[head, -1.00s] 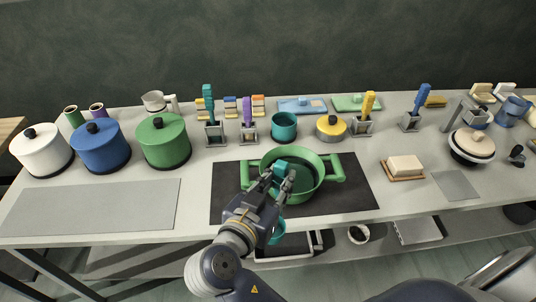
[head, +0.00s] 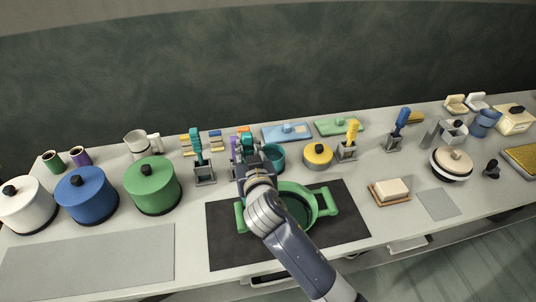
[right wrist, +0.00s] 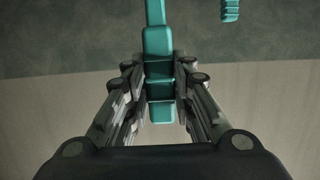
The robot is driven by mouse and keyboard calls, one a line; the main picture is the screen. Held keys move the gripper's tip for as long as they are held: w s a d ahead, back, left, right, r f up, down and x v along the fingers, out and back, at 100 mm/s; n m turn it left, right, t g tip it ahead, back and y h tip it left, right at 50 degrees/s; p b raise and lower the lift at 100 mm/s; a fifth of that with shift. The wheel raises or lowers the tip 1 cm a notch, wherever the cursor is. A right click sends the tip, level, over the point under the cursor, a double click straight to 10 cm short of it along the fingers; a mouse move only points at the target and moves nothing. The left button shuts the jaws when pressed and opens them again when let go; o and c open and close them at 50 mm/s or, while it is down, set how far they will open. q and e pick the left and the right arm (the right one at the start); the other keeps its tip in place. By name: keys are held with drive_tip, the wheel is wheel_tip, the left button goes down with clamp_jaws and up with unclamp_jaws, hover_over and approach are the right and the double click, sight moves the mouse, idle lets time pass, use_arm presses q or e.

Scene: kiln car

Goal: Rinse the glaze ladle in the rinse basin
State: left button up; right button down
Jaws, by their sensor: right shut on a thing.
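My right gripper (head: 247,158) is shut on the teal handle of a tool, which I take to be the glaze ladle (head: 246,136). In the right wrist view the teal handle (right wrist: 158,45) runs between the two fingers (right wrist: 160,88). The ladle's bowl cannot be made out. The green two-handled basin (head: 328,203), which I take to be the rinse basin, stands on the dark mat. My right forearm hides part of it. The gripper is beyond the basin's back left side, near the teal pot (head: 273,160). My left gripper is not in view.
A teal-handled tool (head: 196,142) stands in a holder to the left of the gripper. Close to the gripper are a yellow lidded pot (head: 317,155) and a yellow-handled tool (head: 352,131). Large lidded pots stand at left. The grey mat (head: 90,262) at front left is clear.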

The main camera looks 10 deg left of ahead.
drive_tip(key=shift+f, duration=0.15)
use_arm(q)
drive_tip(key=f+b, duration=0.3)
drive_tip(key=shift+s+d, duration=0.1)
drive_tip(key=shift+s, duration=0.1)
use_arm(e)
drive_tip(key=f, duration=0.1)
drive_tip(key=d+f, duration=0.1)
drive_tip(key=f, duration=0.1)
drive_tip(key=shift+w+d+f+m, duration=0.1)
drive_tip(key=shift+f+m, duration=0.05)
drive_tip(key=shift+m, duration=0.25)
drive_tip(key=shift+n, duration=0.3)
drive_tip(key=r+p, duration=0.2)
drive_tip(key=a+r+p, duration=0.1)
drive_tip(key=r+p, duration=0.1)
drive_tip(key=shift+s+r, duration=0.2)
drive_tip(key=shift+r, duration=0.2)
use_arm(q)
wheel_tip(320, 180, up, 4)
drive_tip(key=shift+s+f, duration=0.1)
use_arm(e)
drive_tip(key=shift+f, duration=0.1)
drive_tip(key=shift+w, duration=0.1)
drive_tip(key=shift+a, duration=0.1)
